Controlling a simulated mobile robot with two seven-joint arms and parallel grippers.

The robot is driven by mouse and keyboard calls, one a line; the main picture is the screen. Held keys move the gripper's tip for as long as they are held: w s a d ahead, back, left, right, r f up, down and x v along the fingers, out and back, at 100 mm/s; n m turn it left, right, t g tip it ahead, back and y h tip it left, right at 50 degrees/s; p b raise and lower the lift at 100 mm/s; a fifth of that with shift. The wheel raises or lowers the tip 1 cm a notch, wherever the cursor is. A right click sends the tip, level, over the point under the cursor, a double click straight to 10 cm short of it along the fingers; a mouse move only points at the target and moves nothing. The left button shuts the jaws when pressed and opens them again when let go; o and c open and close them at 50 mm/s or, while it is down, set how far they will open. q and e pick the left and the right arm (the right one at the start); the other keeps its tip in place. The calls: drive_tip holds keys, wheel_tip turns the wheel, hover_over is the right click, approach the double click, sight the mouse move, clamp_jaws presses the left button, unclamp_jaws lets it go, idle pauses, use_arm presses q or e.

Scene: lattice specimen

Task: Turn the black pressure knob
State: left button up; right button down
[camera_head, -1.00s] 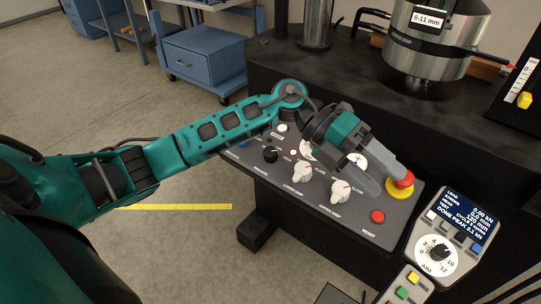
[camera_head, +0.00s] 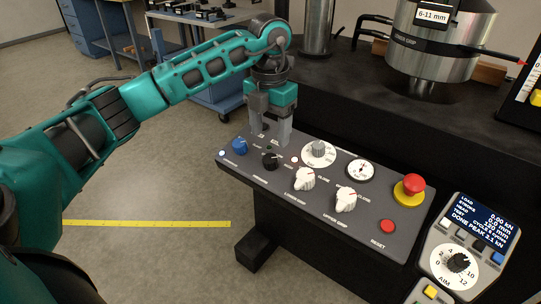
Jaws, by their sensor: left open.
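A small black knob (camera_head: 270,160) sits on the sloped grey control panel (camera_head: 335,225), right of a blue knob (camera_head: 239,147). Its label is too small to read. My left gripper (camera_head: 269,138) points down just above and behind the black knob. Its two fingers are spread apart with nothing between them. In this view I cannot tell whether the fingertips touch the panel or the knob. Another black knob (camera_head: 458,263) is on the white AIM dial of the handheld unit at the lower right. My right gripper is not in view.
Two white knobs (camera_head: 304,179) (camera_head: 346,199), a round dial with a grey knob (camera_head: 319,153), a gauge (camera_head: 360,170), a red stop button (camera_head: 414,184) and a red reset button (camera_head: 388,226) share the panel. A metal cylinder (camera_head: 438,45) stands behind on the black bench.

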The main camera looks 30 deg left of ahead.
sight(270, 157)
use_arm(q)
wheel_tip(270, 157, down, 7)
drive_tip(key=shift+r+b, duration=0.1)
drive_tip(key=shift+b, duration=0.35)
drive_tip(key=c, duration=1)
